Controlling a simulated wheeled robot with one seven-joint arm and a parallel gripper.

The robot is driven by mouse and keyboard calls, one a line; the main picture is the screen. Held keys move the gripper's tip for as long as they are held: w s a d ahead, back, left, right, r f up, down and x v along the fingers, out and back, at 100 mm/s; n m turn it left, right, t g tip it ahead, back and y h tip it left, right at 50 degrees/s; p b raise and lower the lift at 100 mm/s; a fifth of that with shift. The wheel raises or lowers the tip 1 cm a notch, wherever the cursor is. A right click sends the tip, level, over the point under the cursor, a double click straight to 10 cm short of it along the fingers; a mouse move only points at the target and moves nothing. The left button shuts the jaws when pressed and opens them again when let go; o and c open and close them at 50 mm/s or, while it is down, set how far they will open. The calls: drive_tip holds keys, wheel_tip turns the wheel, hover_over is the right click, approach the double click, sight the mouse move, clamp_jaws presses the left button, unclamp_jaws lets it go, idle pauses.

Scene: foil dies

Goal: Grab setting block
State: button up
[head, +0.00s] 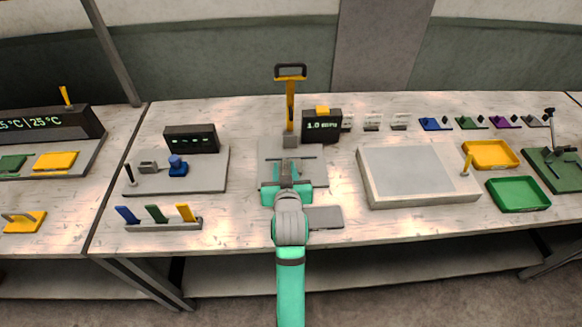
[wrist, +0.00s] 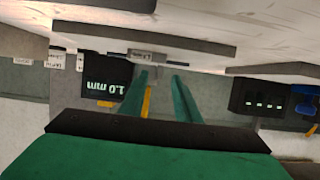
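My gripper (head: 287,180) is over the grey plate in the middle of the bench, in front of the press with the yellow lever (head: 290,100). In the wrist view, which is upside down, its two green fingers (wrist: 160,76) stand apart with nothing visibly held between them. A small grey block with a pale label (wrist: 147,56) shows just beyond the fingertips; its text is too small to read. I cannot tell for sure which thing is the setting block. Several small labelled grey pieces, one here (head: 372,122), stand in a row at the back.
A dark display reading 1.0 mm (head: 322,126) stands right of the press. A pale raised slab (head: 415,175), a yellow tray (head: 490,154) and a green tray (head: 518,193) lie to the right. A grey flat pad (head: 325,217) lies near the front edge. Coloured handles (head: 155,214) stand left.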

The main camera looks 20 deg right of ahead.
sight(285, 160)
drive_tip(key=shift+r+x, duration=0.15)
drive_tip(key=shift+x, duration=0.9)
drive_tip(key=shift+r+x, duration=0.15)
drive_tip(key=shift+x, duration=0.95)
drive_tip(key=shift+d, duration=0.15)
drive_tip(key=shift+c, duration=0.3)
clamp_jaws()
drive_tip(key=shift+w+r, duration=0.1)
drive_tip(key=shift+r, duration=0.15)
